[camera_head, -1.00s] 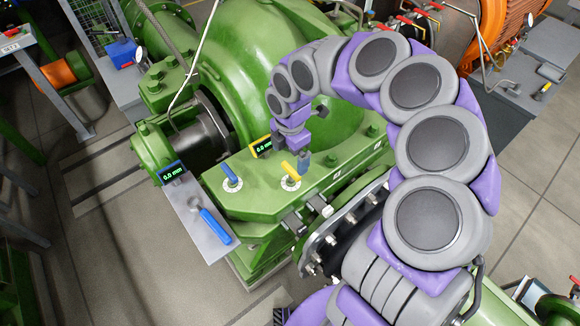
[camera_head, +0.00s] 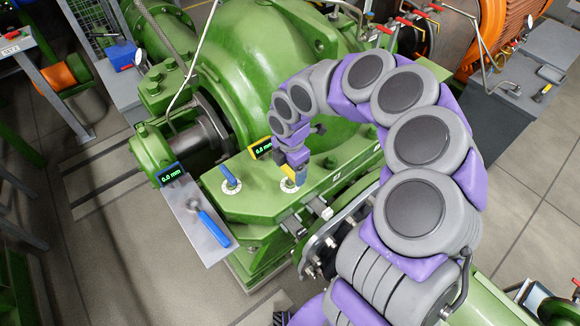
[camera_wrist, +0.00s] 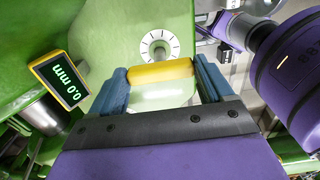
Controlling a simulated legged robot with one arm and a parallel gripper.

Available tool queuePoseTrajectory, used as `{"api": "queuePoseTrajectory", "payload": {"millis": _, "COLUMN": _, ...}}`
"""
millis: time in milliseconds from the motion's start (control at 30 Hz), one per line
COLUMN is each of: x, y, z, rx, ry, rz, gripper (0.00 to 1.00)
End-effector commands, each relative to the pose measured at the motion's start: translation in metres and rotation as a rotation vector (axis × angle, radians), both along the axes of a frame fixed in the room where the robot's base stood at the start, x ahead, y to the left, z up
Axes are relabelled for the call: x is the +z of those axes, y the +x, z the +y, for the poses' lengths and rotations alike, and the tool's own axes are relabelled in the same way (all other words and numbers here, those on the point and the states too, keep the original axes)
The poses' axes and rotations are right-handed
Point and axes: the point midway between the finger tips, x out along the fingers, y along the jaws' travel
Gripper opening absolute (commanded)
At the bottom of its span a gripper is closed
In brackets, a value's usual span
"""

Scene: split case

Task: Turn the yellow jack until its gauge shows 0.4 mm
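The yellow jack (camera_head: 287,172) stands over a white dial on the green flange. In the wrist view its yellow handle (camera_wrist: 160,73) lies crosswise, with the dial (camera_wrist: 160,44) beyond it. My gripper (camera_head: 297,176) is down at the jack. In the wrist view my gripper (camera_wrist: 159,66) has its blue fingers wide apart, one at each end of the handle; whether they touch it I cannot tell. The yellow-framed gauge (camera_head: 261,148) reads 0.0 mm; the same gauge shows clearly in the wrist view (camera_wrist: 65,85).
A blue jack (camera_head: 230,179) stands left on the same flange, with a blue-framed gauge (camera_head: 171,173) reading 0.0 mm. A grey plate (camera_head: 187,212) carries a blue-handled tool (camera_head: 213,229). The large green casing (camera_head: 240,60) rises behind my gripper.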

Motion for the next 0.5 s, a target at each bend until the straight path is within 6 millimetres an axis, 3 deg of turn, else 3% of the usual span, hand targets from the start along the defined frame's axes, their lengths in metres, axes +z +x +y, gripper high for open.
{"api": "queuePoseTrajectory", "payload": {"millis": 267, "x": 0.0003, "y": 0.0009, "z": 0.0005, "rx": 0.0, "ry": 0.002, "rz": -0.002, "gripper": 0.49}}
{"api": "queuePoseTrajectory", "payload": {"millis": 500, "x": 0.0007, "y": 0.0013, "z": -0.0001, "rx": -0.021, "ry": 0.001, "rz": -0.003, "gripper": 0.49}}
